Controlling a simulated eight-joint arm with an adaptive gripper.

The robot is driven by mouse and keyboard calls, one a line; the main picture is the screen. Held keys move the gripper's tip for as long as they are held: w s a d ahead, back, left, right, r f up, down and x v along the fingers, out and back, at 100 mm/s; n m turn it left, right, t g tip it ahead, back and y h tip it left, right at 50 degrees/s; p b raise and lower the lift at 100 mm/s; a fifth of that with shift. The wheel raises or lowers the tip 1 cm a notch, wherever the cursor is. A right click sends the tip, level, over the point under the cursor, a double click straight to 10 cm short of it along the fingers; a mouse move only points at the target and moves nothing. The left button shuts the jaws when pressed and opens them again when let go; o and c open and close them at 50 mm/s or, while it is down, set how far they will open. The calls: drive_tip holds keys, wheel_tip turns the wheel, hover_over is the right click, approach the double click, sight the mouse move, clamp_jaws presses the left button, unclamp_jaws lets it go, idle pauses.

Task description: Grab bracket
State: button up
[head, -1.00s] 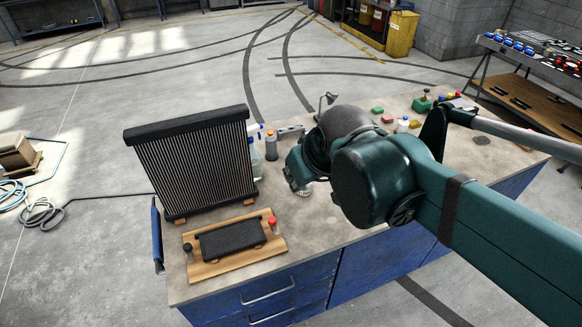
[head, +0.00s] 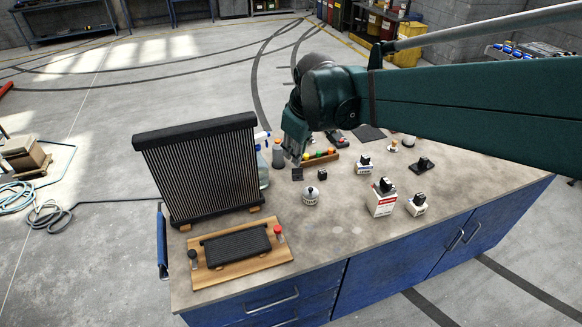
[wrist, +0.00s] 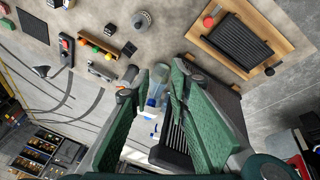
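My gripper (wrist: 162,72) is open in the wrist view, with two green fingers apart and nothing held. In the head view my gripper (head: 295,150) hangs over the back of the bench, right of the radiator. No part is clearly recognisable as the bracket. A small grey angular piece (wrist: 101,72) lies left of the fingers in the wrist view and may be it. A small dark piece (head: 297,174) lies on the bench below the gripper; it also shows in the wrist view (wrist: 129,48). A spray bottle (wrist: 155,92) shows between the fingers, beyond the tips.
The finned radiator (head: 200,165) stands left, close to the gripper. A wooden board (head: 215,275) with a black part lies in front. The front middle is clear.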

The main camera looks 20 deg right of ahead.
drive_tip(key=w+d+f+n+g, duration=0.15)
drive_tip(key=w+f, duration=0.25)
drive_tip(key=w, duration=0.4)
drive_tip(key=w+d+f+n+g, duration=0.1)
drive_tip(key=w+d+f+n, duration=0.25)
drive_tip(key=w, duration=0.35)
drive_tip(key=n+g, duration=0.2)
drive_tip(key=n, duration=0.2)
hover_over(296, 169)
drive_tip(key=shift+w+a+f+b, duration=0.1)
drive_tip(key=shift+f+b, duration=0.1)
drive_tip(key=shift+f, duration=4.4)
drive_tip(key=shift+w+f+b, duration=0.1)
drive_tip(key=shift+f+b, duration=0.05)
drive_tip(key=shift+f, duration=4.45)
drive_tip(key=shift+f, duration=1.25)
drive_tip(key=shift+f, duration=0.15)
drive_tip(key=shift+s+f+p, duration=0.1)
drive_tip(key=shift+f+p, duration=0.25)
drive_tip(key=shift+f, duration=2.15)
clamp_jaws()
